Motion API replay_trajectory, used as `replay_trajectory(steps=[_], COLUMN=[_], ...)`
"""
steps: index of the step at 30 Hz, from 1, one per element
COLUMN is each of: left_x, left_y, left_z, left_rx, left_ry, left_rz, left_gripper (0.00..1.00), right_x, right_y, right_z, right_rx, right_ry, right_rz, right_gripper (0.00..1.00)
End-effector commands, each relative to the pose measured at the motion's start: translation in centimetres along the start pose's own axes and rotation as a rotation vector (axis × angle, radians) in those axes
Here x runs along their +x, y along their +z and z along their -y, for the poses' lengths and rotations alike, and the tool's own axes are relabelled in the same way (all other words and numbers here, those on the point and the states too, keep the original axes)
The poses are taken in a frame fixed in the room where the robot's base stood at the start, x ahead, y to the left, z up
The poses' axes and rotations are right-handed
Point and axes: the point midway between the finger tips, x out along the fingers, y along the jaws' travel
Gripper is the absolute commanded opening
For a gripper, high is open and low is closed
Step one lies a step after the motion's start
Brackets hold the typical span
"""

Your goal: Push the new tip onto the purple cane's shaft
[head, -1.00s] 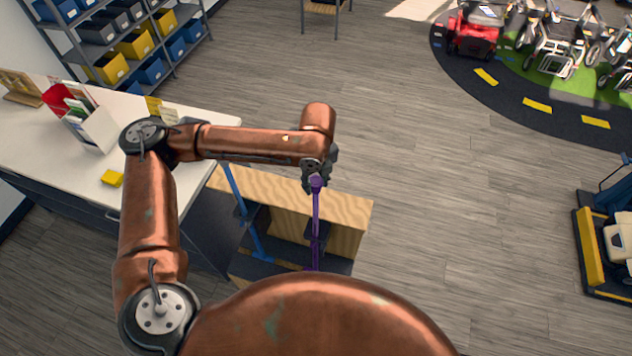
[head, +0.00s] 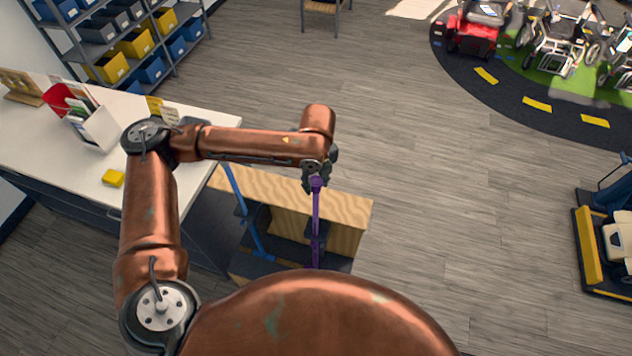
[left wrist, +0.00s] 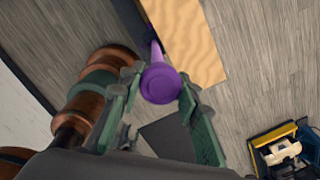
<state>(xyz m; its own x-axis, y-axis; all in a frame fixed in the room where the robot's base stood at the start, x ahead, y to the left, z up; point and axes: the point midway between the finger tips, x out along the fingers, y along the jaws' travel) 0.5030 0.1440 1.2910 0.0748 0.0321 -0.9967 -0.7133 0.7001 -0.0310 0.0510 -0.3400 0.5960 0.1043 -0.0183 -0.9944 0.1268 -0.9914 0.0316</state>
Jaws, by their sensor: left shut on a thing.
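The purple cane (head: 315,214) stands upright in a wooden rack (head: 346,212) with dark inner parts. My left gripper (head: 315,180) is at the top of the cane. In the left wrist view its fingers (left wrist: 159,82) are shut on a round purple piece (left wrist: 160,84), which looks like the new tip. The piece is in line with the purple shaft (left wrist: 155,51) behind it. Where it meets the shaft is hidden, so I cannot tell how far on it sits. My right gripper is not in view.
A blue cane (head: 237,190) stands in the rack to the left. The floor right of the rack is clear.

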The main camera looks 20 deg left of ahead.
Motion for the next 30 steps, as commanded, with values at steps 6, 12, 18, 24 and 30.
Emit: replay_trajectory(steps=[6,12,18,24,30], left_x=[0.11,0.43,0.72,0.76,0.75], left_y=[-0.03,-0.03,-0.06,-0.06,-0.05], left_z=[0.0,0.01,0.0,-0.01,-0.01], left_rx=[0.0,0.0,0.0,0.0,0.0], left_ry=[0.0,0.0,0.0,0.0,0.0], left_rz=[0.0,0.0,0.0,0.0,0.0], left_gripper=[0.08,0.08,0.08,0.08,0.08], right_x=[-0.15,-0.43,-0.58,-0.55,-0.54], right_y=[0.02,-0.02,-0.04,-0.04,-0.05], right_z=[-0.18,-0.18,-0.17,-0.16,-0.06], right_rx=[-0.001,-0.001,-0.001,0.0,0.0], right_ry=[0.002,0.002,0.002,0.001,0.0], right_rz=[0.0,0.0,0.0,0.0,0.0], right_gripper=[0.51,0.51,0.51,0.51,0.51])
